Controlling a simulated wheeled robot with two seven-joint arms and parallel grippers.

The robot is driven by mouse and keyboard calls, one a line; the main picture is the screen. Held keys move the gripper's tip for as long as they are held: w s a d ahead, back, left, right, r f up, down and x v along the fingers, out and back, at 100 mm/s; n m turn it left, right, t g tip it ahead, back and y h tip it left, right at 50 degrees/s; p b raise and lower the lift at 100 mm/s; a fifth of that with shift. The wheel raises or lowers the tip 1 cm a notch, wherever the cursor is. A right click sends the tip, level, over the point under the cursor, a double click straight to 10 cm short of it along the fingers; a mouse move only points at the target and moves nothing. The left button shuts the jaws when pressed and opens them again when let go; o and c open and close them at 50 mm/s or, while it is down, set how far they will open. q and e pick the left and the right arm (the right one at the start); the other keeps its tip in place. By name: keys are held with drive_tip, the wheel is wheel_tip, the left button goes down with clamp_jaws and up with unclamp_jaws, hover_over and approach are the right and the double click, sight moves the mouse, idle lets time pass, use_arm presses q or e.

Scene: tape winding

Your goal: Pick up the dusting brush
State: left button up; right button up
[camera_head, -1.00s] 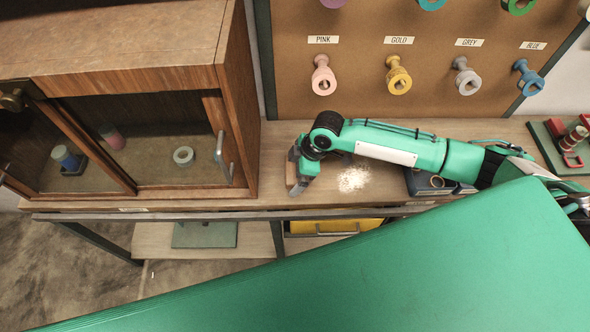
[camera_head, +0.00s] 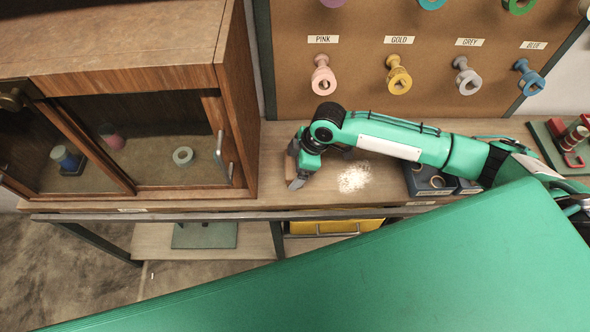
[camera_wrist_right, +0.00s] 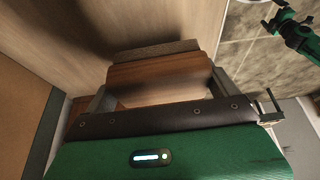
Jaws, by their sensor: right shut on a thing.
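The dusting brush (camera_head: 291,166) shows in the head view as a brown wooden block, over the bench between the cabinet and a pale powder patch. My right gripper (camera_head: 296,168) is shut on it and partly hides it. In the right wrist view the brush (camera_wrist_right: 160,76) has a brown wooden body and a greyer far strip, and sits between the two fingers of my right gripper (camera_wrist_right: 157,94). I cannot tell whether it touches the bench. My left gripper does not show in the head view.
The wooden cabinet (camera_head: 240,125) stands close left of the right gripper. Powder (camera_head: 354,177) lies on the bench (camera_head: 230,205). A dark blue box (camera_head: 420,183) is under my right forearm. Spools hang on the board (camera_head: 430,75) behind.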

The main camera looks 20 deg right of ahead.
wheel_tip(320, 180, up, 17)
drive_tip(key=b, duration=0.2)
drive_tip(key=shift+r, duration=0.1)
